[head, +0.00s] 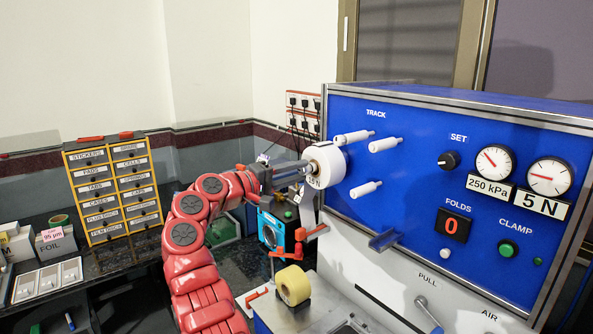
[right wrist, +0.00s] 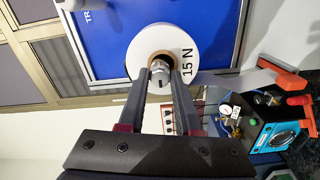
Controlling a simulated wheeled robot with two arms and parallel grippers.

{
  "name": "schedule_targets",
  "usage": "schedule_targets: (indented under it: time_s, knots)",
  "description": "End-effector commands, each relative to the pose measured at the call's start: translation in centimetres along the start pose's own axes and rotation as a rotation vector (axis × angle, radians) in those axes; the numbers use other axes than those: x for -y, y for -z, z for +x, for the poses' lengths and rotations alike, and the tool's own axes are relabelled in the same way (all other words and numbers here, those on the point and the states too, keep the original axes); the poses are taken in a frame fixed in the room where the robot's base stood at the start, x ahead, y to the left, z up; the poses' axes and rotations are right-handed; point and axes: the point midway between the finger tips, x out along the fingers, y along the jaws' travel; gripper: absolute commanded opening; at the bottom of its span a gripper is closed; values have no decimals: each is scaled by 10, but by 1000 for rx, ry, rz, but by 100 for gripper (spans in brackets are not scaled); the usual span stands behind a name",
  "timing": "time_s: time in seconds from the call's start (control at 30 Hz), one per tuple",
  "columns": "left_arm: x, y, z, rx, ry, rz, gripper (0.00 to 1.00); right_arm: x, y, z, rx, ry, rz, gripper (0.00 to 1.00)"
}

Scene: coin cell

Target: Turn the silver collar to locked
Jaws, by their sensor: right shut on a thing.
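The silver collar (right wrist: 160,74) sits on the hub at the centre of a white roll (right wrist: 141,45) marked "15 N". The roll also shows in the head view (head: 328,163), mounted on the blue panel at its upper left. My right gripper (head: 304,167) reaches the roll's face from the left. In the right wrist view, the fingers of my right gripper (right wrist: 159,81) are closed on the collar, one on each side. The collar is mostly hidden in the head view. Any locked mark on it is too small to read. My left gripper is out of view.
The blue panel (head: 400,215) carries white pegs (head: 366,188) right of the roll. A pale strip (head: 308,208) hangs from the roll near a light-blue device (head: 270,230) and orange parts. A yellow roll (head: 293,286) stands below. A drawer cabinet (head: 112,190) stands left.

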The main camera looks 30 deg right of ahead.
Motion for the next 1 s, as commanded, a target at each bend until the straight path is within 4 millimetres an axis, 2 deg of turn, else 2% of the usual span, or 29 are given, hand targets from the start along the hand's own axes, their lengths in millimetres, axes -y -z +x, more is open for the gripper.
schedule_targets:
  time_s: [0.47, 0.5, 0.63, 1.0]
  knots:
    - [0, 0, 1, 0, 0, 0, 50, 0, 1, -1, -4, -1, -14, 0]
    - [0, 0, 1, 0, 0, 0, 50, 0, 1, -1, -4, -1, -14, 38]
    - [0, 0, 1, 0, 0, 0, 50, 0, 1, -1, -3, -1, -14, 62]
    - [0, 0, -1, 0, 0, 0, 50, 1, 0, -4, -2, -1, -13, 63]
